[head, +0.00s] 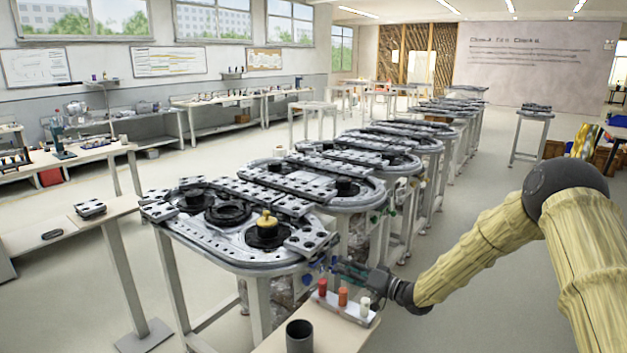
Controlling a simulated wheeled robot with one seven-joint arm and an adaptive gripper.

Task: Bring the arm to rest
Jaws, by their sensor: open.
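My arm, in a yellowish cover, comes in from the right edge of the head view and bends down to the left. My gripper (345,271) is at its end, just beyond a small tray (345,310) and close to the front right side of the nearest ring-track table (220,255). The gripper looks empty and its jaws are small in this view. The tray holds a red piece (322,287), an orange piece (342,296) and a white piece (364,306). The arm's end passes close above the tray; whether they touch is unclear.
A dark cup (299,337) stands on the small table (270,338) at the bottom. A brass-coloured part (266,222) sits on the nearest track. More track tables run to the back. A side table (60,235) stands at left. Floor is open at right, below my arm.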

